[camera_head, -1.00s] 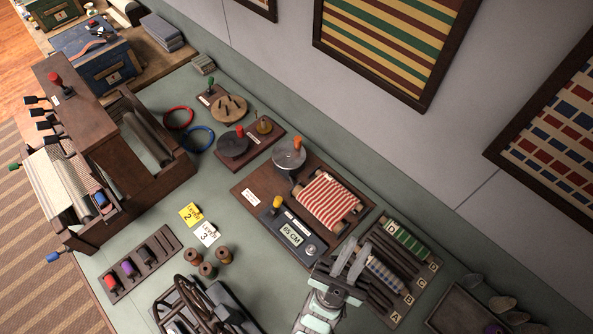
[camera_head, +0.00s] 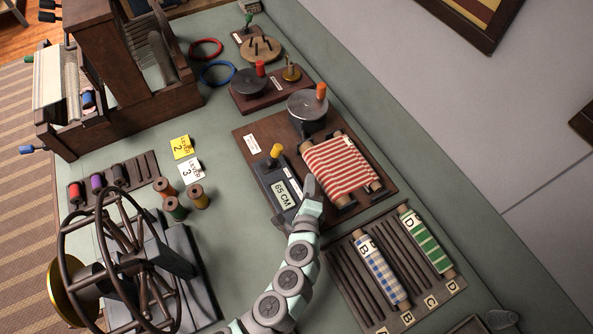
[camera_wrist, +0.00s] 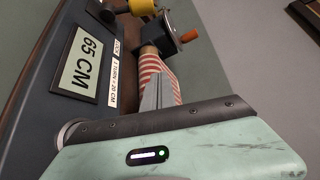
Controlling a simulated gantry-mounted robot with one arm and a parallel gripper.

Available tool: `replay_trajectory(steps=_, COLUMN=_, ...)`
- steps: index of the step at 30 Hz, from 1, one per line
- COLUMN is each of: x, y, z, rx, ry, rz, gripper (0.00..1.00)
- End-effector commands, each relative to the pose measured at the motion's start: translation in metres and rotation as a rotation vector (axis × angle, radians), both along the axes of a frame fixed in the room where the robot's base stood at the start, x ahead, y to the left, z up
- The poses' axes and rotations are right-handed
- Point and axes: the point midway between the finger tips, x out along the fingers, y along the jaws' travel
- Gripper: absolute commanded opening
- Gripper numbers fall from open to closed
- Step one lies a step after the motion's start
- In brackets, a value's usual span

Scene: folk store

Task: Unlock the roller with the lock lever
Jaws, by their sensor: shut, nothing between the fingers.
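The lock lever with its yellow knob (camera_head: 276,151) stands at the far end of the dark counter box (camera_head: 268,176), whose display reads 65 CM. The yellow knob also shows at the top of the wrist view (camera_wrist: 142,6). The roller, wrapped in red and white striped cloth (camera_head: 341,167), lies to the right of the box on a brown board (camera_head: 255,127). The crank disc with an orange handle (camera_head: 321,91) is behind it. My gripper (camera_head: 309,182) is shut and empty, between the display box and the striped roll, apart from the yellow knob. In the wrist view its fingers (camera_wrist: 160,92) overlap the striped cloth.
A rack (camera_head: 340,262) with blue-checked and green-striped rolls is at the front right. A spoked wheel (camera_head: 105,260) stands front left. Several spools (camera_head: 178,205) and yellow and white cards (camera_head: 181,147) lie left of the board. The counter between the cards and board is clear.

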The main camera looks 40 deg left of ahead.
Motion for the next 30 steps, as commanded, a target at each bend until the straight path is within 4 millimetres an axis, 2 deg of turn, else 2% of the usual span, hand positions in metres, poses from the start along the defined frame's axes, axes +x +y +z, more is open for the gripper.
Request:
replay_trajectory(steps=1, x=-0.005, y=0.011, z=-0.006, rx=0.037, ry=0.013, rz=0.035, gripper=0.00)
replay_trajectory(steps=3, x=-0.012, y=0.023, z=-0.004, rx=0.071, ry=0.031, rz=0.075, gripper=0.00)
replay_trajectory(steps=8, x=-0.015, y=0.035, z=-0.001, rx=0.096, ry=0.043, rz=0.106, gripper=0.00)
replay_trajectory(steps=27, x=0.055, y=0.093, z=-0.018, rx=0.092, ry=0.041, rz=0.105, gripper=0.00)
replay_trajectory(steps=29, x=0.060, y=0.096, z=-0.021, rx=0.091, ry=0.042, rz=0.103, gripper=0.00)
replay_trajectory(steps=30, x=0.052, y=0.100, z=-0.017, rx=0.093, ry=0.043, rz=0.103, gripper=0.00)
